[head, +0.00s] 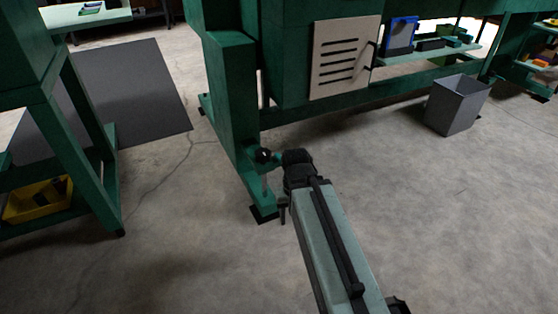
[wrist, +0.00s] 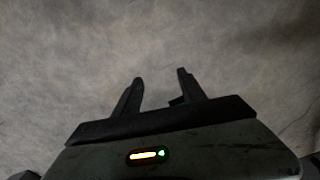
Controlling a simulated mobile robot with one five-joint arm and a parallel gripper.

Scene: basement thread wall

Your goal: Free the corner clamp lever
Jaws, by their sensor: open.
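In the head view, a black round knob (head: 263,155) sits at the foot of the green machine leg, near floor level, with a thin grey rod below it. It looks like the corner clamp lever, though the lever's shape is too small to make out. My gripper is just right of it in the head view, partly hidden by my own wrist. In the wrist view my gripper (wrist: 160,77) is open, its two dark fingers apart with only bare floor between and beyond them. The lever does not show in the wrist view.
The green machine leg (head: 235,110) stands close left of my arm. A grey bin (head: 458,104) stands on the floor at right. A yellow tray (head: 38,199) sits on the left bench's low shelf. A dark mat (head: 130,95) lies behind.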

